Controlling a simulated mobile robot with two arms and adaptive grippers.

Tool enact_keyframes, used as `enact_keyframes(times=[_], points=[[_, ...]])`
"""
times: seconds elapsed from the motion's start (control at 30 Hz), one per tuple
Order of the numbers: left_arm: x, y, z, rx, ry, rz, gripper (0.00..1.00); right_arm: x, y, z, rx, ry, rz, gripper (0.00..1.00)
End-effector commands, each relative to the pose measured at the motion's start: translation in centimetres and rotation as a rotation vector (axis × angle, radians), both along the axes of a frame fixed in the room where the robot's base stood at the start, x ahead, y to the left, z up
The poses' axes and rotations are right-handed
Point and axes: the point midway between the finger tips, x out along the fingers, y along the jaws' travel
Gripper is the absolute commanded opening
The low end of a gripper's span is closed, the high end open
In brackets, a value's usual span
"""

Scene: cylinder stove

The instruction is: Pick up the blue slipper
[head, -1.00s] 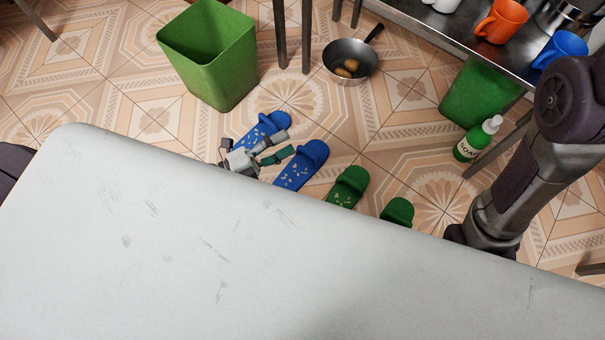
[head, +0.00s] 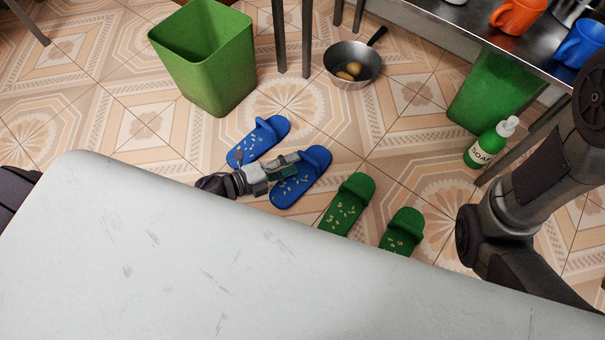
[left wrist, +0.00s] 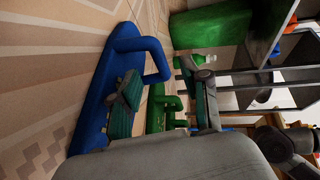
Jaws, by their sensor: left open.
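Two blue slippers lie on the floor in the head view, the left one (head: 255,142) and the right one (head: 305,182). My left gripper (head: 286,168) is open at the right blue slipper and covers part of it. In the left wrist view a blue slipper (left wrist: 104,72) lies at the left finger, its strap rising beside that finger. My left gripper (left wrist: 165,92) holds nothing there, its two teal-padded fingers spread apart. Whether a finger touches the slipper I cannot tell. My right arm is at the right of the head view; its gripper is out of view.
Two green slippers (head: 346,205) lie to the right of the blue ones. A green bin (head: 205,62), a pan (head: 352,65) and a soap bottle (head: 487,145) stand on the floor around. The white surface (head: 230,260) fills the foreground.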

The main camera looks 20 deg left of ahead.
Motion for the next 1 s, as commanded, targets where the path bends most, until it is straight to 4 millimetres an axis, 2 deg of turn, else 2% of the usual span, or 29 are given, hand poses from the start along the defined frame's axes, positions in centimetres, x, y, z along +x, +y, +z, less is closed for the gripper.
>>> enact_keyframes(times=[0.03,0.13,0.3,0.53,0.57,0.83,1.0], points=[[0.7,-0.6,-0.7,-0.001,-0.006,0.0,0.47,0.0,0.0,-1.3,0.0,0.0,0.0,0.4],[1.9,-1.6,-1.0,-0.002,-0.006,-0.001,0.47,0.0,0.0,-2.8,0.0,0.0,0.0,0.4],[3.1,-2.8,-1.0,-0.001,-0.003,0.0,0.47,0.0,0.0,-3.3,0.0,0.001,0.0,0.4],[3.2,-2.9,-0.8,-0.001,-0.002,0.001,0.47,0.0,0.0,-3.1,-0.001,0.001,-0.001,0.4],[3.2,-2.9,-0.8,-0.001,-0.002,0.001,0.45,0.0,0.0,-3.1,-0.001,0.001,-0.001,0.4],[3.2,-2.9,-0.8,-0.001,-0.002,0.001,0.0,0.0,0.0,-3.1,-0.001,0.0,0.0,0.4],[3.2,-2.9,-0.8,-0.001,-0.001,0.0,0.0,0.0,0.0,-3.1,-0.001,0.0,0.0,0.4]])
